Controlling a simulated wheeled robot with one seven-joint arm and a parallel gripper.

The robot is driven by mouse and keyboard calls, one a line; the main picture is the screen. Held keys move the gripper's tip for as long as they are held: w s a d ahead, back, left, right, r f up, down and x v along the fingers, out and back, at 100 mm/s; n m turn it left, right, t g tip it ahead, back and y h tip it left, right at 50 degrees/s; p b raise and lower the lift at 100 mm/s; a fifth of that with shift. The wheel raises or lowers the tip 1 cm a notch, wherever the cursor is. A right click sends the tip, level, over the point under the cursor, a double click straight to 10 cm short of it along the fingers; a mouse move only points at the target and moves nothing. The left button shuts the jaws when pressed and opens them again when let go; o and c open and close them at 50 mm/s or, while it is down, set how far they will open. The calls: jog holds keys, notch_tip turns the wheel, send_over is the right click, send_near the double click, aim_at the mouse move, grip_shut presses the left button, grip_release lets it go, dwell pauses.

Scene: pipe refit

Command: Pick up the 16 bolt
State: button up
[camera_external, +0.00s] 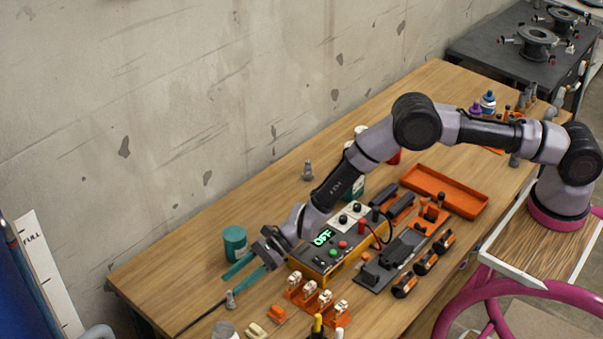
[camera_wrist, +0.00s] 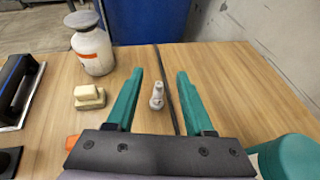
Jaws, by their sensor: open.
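In the external view this bolt (camera_external: 231,299) is near the front left of the table, close to the fingertips of my gripper (camera_external: 237,277). My gripper is open and empty. A second grey bolt (camera_external: 307,170) stands farther back near the wall. I cannot read a size on either bolt.
A teal jar (camera_external: 235,243) stands beside my gripper. A thin dark cable (camera_wrist: 167,80) runs past the bolt. A white bottle (camera_wrist: 92,45) and beige blocks (camera_wrist: 89,97) are at the left in the wrist view. The control box (camera_external: 335,240) and orange holders (camera_external: 318,300) are to the right.

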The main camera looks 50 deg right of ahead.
aim_at(229, 294)
jog(key=shift+f, duration=0.5)
notch_tip(229, 294, down, 3)
jog(key=shift+r, duration=0.1)
jog(key=shift+x, duration=1.05)
jog(key=shift+w+a, duration=0.1)
jog(key=shift+a, duration=0.25)
grip_shut()
